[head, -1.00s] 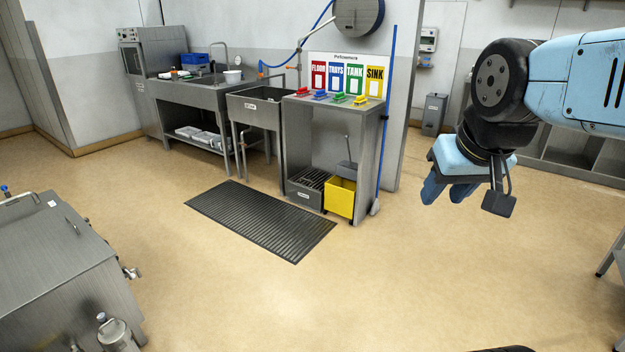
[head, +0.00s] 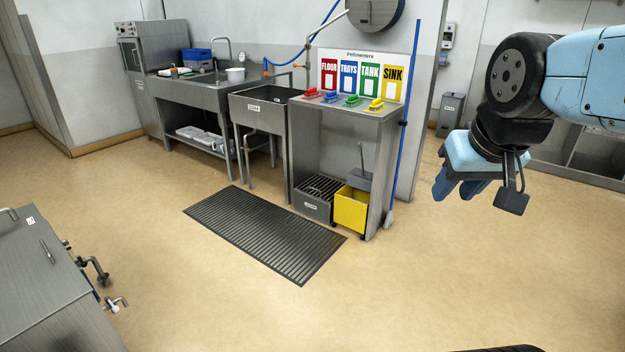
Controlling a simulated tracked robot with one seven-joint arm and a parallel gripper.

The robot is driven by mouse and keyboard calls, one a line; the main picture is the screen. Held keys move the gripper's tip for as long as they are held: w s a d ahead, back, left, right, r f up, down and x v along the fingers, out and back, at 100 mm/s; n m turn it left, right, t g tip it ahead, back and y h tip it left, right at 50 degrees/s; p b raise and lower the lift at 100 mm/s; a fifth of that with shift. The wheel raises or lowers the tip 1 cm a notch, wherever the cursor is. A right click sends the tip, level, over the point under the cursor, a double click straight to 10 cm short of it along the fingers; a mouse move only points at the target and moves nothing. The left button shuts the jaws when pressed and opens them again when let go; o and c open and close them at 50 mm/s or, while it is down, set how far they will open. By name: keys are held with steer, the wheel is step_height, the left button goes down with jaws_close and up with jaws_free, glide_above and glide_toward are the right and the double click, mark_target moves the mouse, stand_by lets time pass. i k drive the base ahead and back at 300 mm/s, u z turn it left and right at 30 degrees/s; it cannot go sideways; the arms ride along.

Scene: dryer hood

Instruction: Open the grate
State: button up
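A dark ribbed rectangular panel (head: 265,235) lies flat on the tan floor in front of the sinks; I cannot tell whether it is a mat or a grate. A grey metal box with a barred, grate-like top (head: 319,196) stands low under the steel shelf, left of the yellow bucket. The bars lie flat across its top. My gripper (head: 458,190) hangs at the right, pointing down, far from both and touching nothing.
A yellow bucket (head: 351,209) stands beside the barred box. A steel stand (head: 388,140) with coloured brushes rises above them. Steel sinks (head: 195,95) line the back wall. A steel tank (head: 45,285) with pipe fittings is at the lower left.

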mark_target(319, 198)
steer(key=u, duration=0.1)
steer(key=i, duration=3.05)
steer(key=u, duration=0.15)
